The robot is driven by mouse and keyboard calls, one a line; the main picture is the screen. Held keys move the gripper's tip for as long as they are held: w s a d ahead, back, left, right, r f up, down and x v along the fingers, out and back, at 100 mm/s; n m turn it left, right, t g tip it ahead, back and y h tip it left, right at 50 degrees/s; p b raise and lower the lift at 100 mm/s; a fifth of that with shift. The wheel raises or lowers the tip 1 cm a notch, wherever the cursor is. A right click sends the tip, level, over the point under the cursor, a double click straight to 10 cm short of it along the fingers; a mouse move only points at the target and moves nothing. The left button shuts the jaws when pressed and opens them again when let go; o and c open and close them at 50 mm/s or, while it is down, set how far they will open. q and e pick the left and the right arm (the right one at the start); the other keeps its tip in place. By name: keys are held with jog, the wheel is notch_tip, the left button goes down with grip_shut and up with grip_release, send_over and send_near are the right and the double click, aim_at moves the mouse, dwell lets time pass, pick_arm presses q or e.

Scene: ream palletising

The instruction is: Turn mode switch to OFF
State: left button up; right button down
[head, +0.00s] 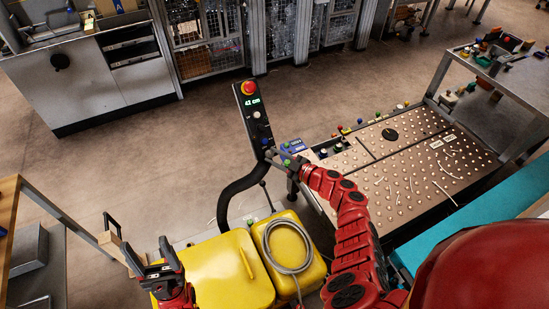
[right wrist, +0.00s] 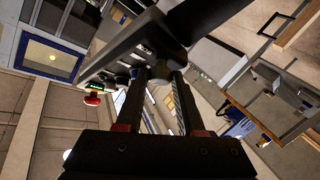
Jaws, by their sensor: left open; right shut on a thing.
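The control panel (head: 246,101) stands upright on a curved black post in the head view, with a red stop button (head: 249,88) and a green display reading 42 cm. My right gripper (head: 270,154) is at the lower end of the panel. In the right wrist view the panel (right wrist: 125,45) spans the top, and my right gripper (right wrist: 160,80) is shut on a small grey knob, the mode switch (right wrist: 158,87), between its fingertips. The switch's markings and pointer are hidden. My left gripper (head: 168,260) is open and empty at the lower left, away from the panel.
Yellow covers (head: 228,272) with a coiled grey cable (head: 289,246) lie below the panel. A studded table (head: 405,165) stands to the right. A wooden-topped bench (head: 8,205) is at the left edge. The floor behind the panel is clear.

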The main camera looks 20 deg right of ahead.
jog(key=shift+n, duration=0.4)
jog(key=c, duration=0.5)
grip_release()
jog(key=b+v, duration=0.1)
jog(key=v, duration=1.6)
jog(key=shift+d, duration=0.35)
